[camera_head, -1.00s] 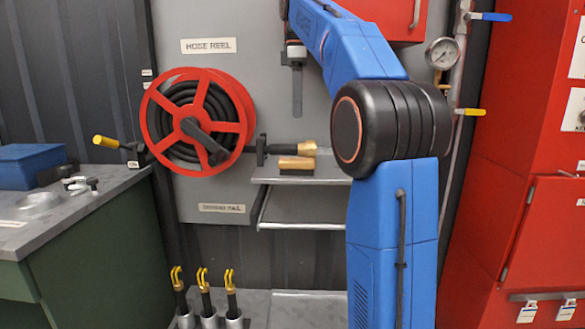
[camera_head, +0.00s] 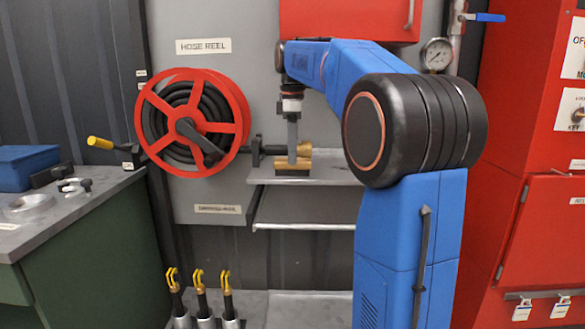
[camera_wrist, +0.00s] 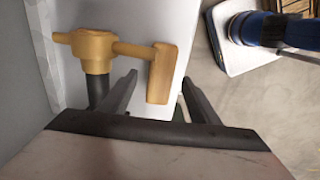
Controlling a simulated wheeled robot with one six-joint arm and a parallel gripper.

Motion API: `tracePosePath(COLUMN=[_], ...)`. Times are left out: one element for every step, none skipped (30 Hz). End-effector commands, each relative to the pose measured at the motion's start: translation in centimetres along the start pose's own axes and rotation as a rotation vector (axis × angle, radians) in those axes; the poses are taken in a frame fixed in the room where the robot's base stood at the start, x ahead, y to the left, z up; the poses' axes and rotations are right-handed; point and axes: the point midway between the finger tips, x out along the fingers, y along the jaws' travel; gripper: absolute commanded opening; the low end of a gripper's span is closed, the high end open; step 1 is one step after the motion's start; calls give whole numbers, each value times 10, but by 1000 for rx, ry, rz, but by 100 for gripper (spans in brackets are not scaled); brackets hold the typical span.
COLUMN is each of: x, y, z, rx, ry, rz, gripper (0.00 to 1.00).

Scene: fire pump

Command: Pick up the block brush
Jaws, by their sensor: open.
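The block brush (camera_head: 287,172), a tan wooden block with a dark underside, lies on the upper grey shelf under the hose nozzle. My gripper (camera_head: 292,160) points straight down and overlaps the brush in the head view. In the wrist view, the tan block (camera_wrist: 161,85) shows ahead, between the lines of the two dark open fingers (camera_wrist: 159,79). The fingers hold nothing, and I cannot tell whether they touch the block. The brush's bristles are mostly hidden in the wrist view.
The brass hose nozzle (camera_head: 304,149) is right beside the brush; it also shows in the wrist view (camera_wrist: 92,50) with a tan bar reaching toward the block. The red hose reel (camera_head: 192,122) is left. The shelf (camera_head: 335,172) is bare to the right.

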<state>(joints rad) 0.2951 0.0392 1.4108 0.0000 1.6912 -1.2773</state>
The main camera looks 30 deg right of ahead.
Motion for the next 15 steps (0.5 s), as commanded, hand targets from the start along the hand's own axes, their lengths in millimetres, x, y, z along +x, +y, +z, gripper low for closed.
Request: tracePosePath(x=[8, 13, 18, 22, 26, 29, 32, 34, 36, 37, 37, 38, 38, 37, 37], y=[-1, -2, -2, -2, -2, -1, -1, -1, -2, -1, -1, -1, -1, -1, -1], z=[0, 0, -1, -1, 0, -1, -1, -1, -1, -1, -1, -1, -1, -1, -1], rx=[0, 0, 0, 0, 0, 0, 0, 0, 0, 0, 0, 0, 0, 0, 0], ry=[-1, -1, -1, -1, -1, -1, 0, 0, -1, 0, 0, 0, 0, 0, 0], rz=[-3, -3, -2, -3, -3, -2, -1, -1, -2, -1, -1, -1, -1, 0, 0], gripper=[56, 56, 56, 56, 56, 56, 56, 56, 56, 56, 56, 56, 56, 56, 56])
